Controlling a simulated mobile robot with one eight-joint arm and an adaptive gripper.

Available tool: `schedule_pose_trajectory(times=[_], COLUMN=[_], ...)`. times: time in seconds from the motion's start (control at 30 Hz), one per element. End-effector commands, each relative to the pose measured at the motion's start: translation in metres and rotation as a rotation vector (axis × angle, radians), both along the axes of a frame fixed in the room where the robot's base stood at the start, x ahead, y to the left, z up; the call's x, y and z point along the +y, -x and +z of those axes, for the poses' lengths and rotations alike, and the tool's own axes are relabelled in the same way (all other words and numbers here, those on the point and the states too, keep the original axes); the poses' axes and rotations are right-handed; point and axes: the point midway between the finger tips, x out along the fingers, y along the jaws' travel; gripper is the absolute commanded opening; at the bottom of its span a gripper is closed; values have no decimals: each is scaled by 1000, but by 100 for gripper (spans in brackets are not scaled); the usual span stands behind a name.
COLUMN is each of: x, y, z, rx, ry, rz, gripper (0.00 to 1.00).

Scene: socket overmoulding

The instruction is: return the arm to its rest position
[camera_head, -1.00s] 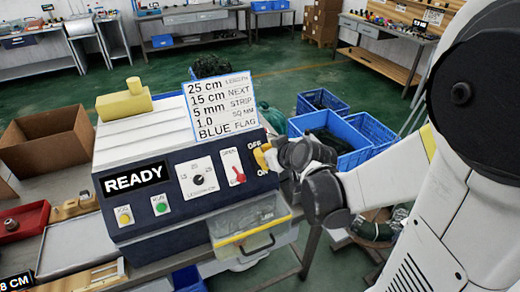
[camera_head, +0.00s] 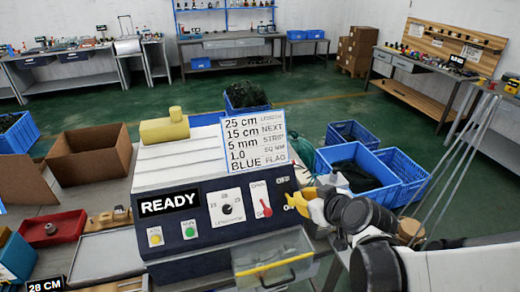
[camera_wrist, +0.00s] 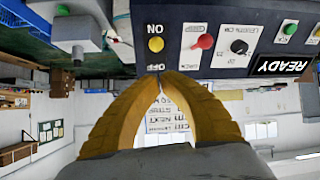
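My gripper (camera_head: 298,203) is at the right end of the machine's dark control panel (camera_head: 210,222), beside the ON/OFF control. In the wrist view its two yellow fingers (camera_wrist: 160,76) arch together and their tips meet, with nothing seen between them. The tips overlap the panel near the OFF label, below the yellow ON/OFF knob (camera_wrist: 155,44); I cannot tell whether they touch the panel. My arm reaches in from the lower right in the head view. The display (camera_head: 169,204) reads READY.
A card (camera_head: 253,143) with settings stands on the machine. A clear drawer (camera_head: 274,262) is below the panel. Blue crates (camera_head: 400,172) stand behind my gripper at the right. A cardboard box (camera_head: 92,153) and a red tray (camera_head: 52,228) lie left. Open green floor lies beyond.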

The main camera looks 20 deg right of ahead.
Motion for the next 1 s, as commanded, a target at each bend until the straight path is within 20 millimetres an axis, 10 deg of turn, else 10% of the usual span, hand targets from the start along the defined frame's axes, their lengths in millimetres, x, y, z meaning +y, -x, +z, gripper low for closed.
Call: schedule_pose_trajectory(times=[0.37, 0.7, 1.0], x=[14, 73, 78], y=[5, 74, 114], z=[-6, -28, -26], rx=[41, 296, 369], ry=[-19, -86, -85], rz=[5, -78, -171], gripper=[0, 0, 0])
